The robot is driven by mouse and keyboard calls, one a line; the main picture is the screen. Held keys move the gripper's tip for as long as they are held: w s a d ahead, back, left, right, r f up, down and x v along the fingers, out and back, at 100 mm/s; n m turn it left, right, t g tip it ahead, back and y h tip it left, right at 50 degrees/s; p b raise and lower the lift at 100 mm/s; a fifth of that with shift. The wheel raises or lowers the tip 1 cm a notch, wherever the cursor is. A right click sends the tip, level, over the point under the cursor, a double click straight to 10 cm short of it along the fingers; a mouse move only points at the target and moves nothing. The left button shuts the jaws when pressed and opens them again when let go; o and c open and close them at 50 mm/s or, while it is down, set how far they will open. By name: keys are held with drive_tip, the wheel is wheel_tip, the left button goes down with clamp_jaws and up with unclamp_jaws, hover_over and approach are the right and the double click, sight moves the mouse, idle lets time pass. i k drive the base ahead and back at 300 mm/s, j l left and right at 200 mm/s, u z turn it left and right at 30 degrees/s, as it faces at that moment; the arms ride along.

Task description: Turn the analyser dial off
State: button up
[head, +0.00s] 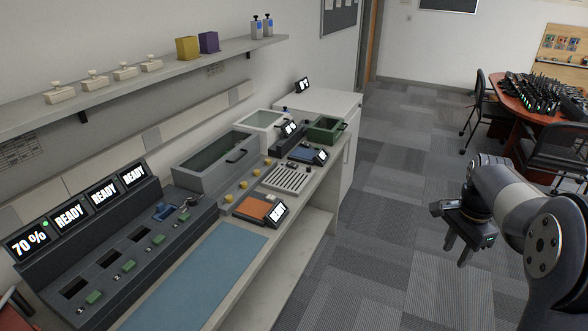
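A long grey console (125,245) with several bays stands at the left end of the bench. Its displays read 70 % (28,243) and READY (68,217), with a green light beside the 70 %. Several small yellow knobs (242,184) sit on the bench unit right of the console. I cannot tell which control is the analyser dial, nor its setting. My gripper (458,252) is at the right, over the floor, well away from the bench. It points down, open and empty.
An orange-topped device (256,208) with a READY screen, a blue mat (200,278) and a slotted white tray (285,179) lie along the bench. A shelf (215,55) runs above. Carpet (390,190) is clear between the bench and the round table (555,98) with chairs.

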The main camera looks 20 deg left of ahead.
sight(192, 200)
drive_tip(key=i+u, duration=0.3)
drive_tip(key=i, duration=0.15)
drive_tip(key=i+l+u, duration=0.1)
drive_tip(key=i+u, duration=0.2)
drive_tip(key=i+l+u, duration=0.3)
drive_tip(key=i, duration=0.2)
drive_tip(key=i+j+u, duration=0.1)
drive_tip(key=u, duration=0.4)
drive_tip(key=i+u, duration=0.35)
drive_tip(key=u, duration=0.15)
drive_tip(key=i+l+u, duration=0.1)
drive_tip(key=i+u, duration=0.15)
drive_tip(key=u, duration=0.25)
drive_tip(key=i+l+u, duration=0.15)
drive_tip(key=u, duration=0.35)
drive_tip(key=i, duration=0.05)
